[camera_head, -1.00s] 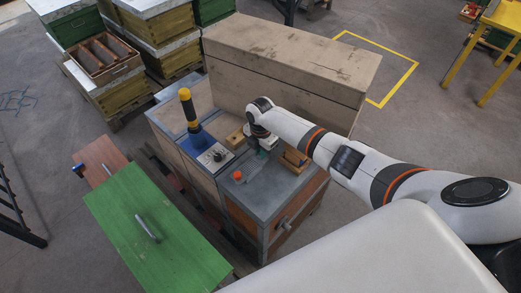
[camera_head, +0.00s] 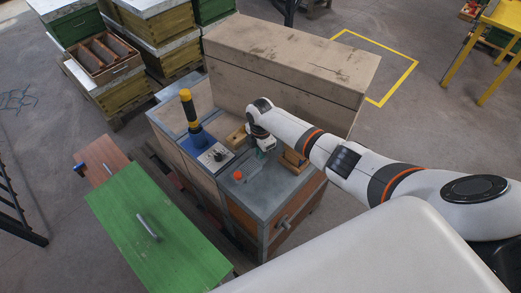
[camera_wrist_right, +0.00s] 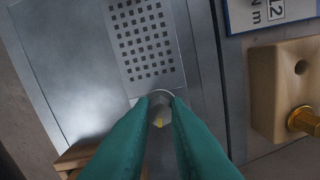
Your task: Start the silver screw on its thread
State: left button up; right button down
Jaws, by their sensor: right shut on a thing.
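My right gripper (camera_head: 264,150) is low over the grey top of the workbench box in the head view. In the right wrist view its two green fingers (camera_wrist_right: 160,100) are closed together on a small silver round piece, which looks like the silver screw (camera_wrist_right: 159,112). The fingers hide most of it, and its lower part shows a yellowish tint. The fingertips are over bare grey metal just below a perforated patch (camera_wrist_right: 148,45). No threaded hole can be made out at the tips. My left gripper is not in view.
A wooden block (camera_wrist_right: 283,85) with a brass piece (camera_wrist_right: 303,120) and an open hole stands at the right of the wrist view. The head view shows an orange knob (camera_head: 237,175), a yellow-and-black handle (camera_head: 188,107) and a long wooden box (camera_head: 290,60) behind.

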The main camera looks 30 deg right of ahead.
jog(key=shift+m, duration=0.6)
jog(key=shift+m+p, duration=0.55)
jog(key=shift+m, duration=0.45)
jog(key=shift+r+m+p, duration=0.1)
jog(key=shift+m+p, duration=0.25)
jog(key=shift+m, duration=1.05)
